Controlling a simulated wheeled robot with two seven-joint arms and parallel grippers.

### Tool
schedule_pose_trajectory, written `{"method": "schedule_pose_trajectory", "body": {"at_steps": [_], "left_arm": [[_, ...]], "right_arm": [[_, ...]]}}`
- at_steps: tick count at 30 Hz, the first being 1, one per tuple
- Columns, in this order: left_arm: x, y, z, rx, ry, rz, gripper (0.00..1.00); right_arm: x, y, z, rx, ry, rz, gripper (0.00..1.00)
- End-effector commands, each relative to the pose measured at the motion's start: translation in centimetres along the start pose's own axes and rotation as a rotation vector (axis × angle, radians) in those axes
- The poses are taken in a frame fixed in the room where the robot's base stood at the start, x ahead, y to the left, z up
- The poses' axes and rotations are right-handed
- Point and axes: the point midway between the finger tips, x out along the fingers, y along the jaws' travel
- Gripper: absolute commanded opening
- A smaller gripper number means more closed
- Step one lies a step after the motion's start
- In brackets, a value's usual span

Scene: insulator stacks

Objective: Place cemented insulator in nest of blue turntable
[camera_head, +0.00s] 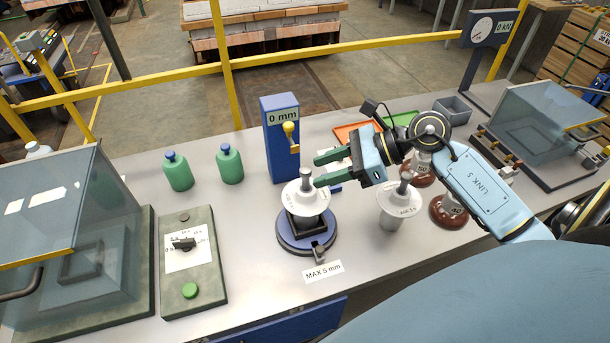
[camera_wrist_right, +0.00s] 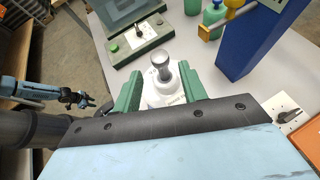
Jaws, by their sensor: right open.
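The white insulator (camera_head: 305,203), with a grey metal pin on top, stands upright on the black nest (camera_head: 306,225) of the blue turntable (camera_head: 291,239). Its lower end is hidden, so I cannot tell how fully it is seated. My right gripper (camera_head: 317,170) is open beside the pin, its green fingers reaching in from the right. In the right wrist view the insulator (camera_wrist_right: 163,92) shows between the two green fingers, with a gap visible at the pin. My left arm appears at the left of that view; its dark gripper (camera_wrist_right: 82,99) is too small to read.
A blue height gauge (camera_head: 280,140) stands close behind the turntable. Another white insulator (camera_head: 400,200) and brown insulators (camera_head: 450,209) stand to the right. Green bottles (camera_head: 229,164) and a control box (camera_head: 190,262) are to the left. A "MAX 5 mm" label (camera_head: 322,271) lies in front.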

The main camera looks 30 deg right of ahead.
Motion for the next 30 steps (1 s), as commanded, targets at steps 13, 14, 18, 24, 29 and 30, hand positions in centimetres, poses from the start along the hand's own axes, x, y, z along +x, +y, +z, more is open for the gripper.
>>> {"method": "schedule_pose_trajectory", "body": {"at_steps": [13, 14, 18, 24, 29, 30], "left_arm": [[0.3, 0.0, 0.0, 0.0, 0.0, 0.0, 0.36], [0.3, 0.0, 0.0, 0.0, 0.0, 0.0, 0.36], [0.3, 0.0, 0.0, 0.0, 0.001, 0.0, 0.36], [0.3, 0.0, 0.0, 0.0, 0.001, 0.0, 0.36], [0.3, 0.0, 0.0, 0.0, 0.001, 0.0, 0.36], [0.3, 0.0, 0.0, 0.0, 0.001, 0.0, 0.36]], "right_arm": [[-5.5, 0.0, 0.0, 0.0, 0.0, 0.0, 0.42], [-5.6, 0.0, 0.0, 0.0, 0.0, 0.001, 0.42], [-5.6, 0.0, 0.0, 0.0, -0.001, 0.001, 0.42], [-5.6, 0.0, 0.0, 0.0, -0.001, 0.0, 0.42], [-5.6, 0.0, 0.0, 0.0, -0.001, 0.0, 0.42], [-5.6, 0.0, 0.0, 0.0, -0.001, 0.0, 0.42]]}}
